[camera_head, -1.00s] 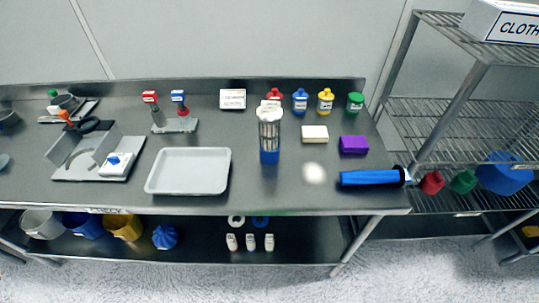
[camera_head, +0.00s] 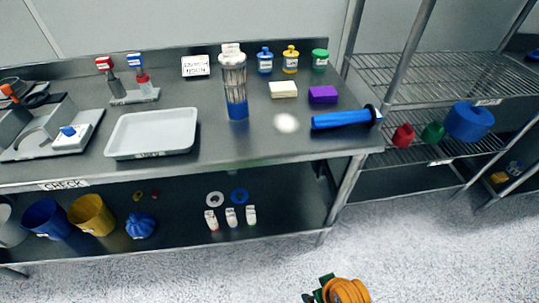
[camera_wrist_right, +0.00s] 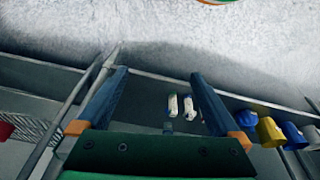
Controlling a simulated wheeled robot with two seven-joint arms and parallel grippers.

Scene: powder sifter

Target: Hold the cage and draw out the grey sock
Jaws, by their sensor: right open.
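The cage (camera_head: 233,76) is a tall, upright cylinder with greyish bars and a blue lower part, standing on the steel bench. Pale grey shows behind the bars, which may be the grey sock; I cannot make out its outline. A white piece sits at the cage top. My right gripper (camera_wrist_right: 158,73) is open and empty in the right wrist view, well away from the cage. Beyond its fingers are the bench's lower shelf and small white bottles (camera_wrist_right: 190,108). My left gripper is in neither view.
A grey tray (camera_head: 152,134) lies left of the cage. Blue, yellow and green jars stand behind it to the right. A cream block (camera_head: 283,90), a purple block (camera_head: 323,94) and a blue roll (camera_head: 341,119) lie right. A wire rack (camera_head: 440,80) stands beside the bench.

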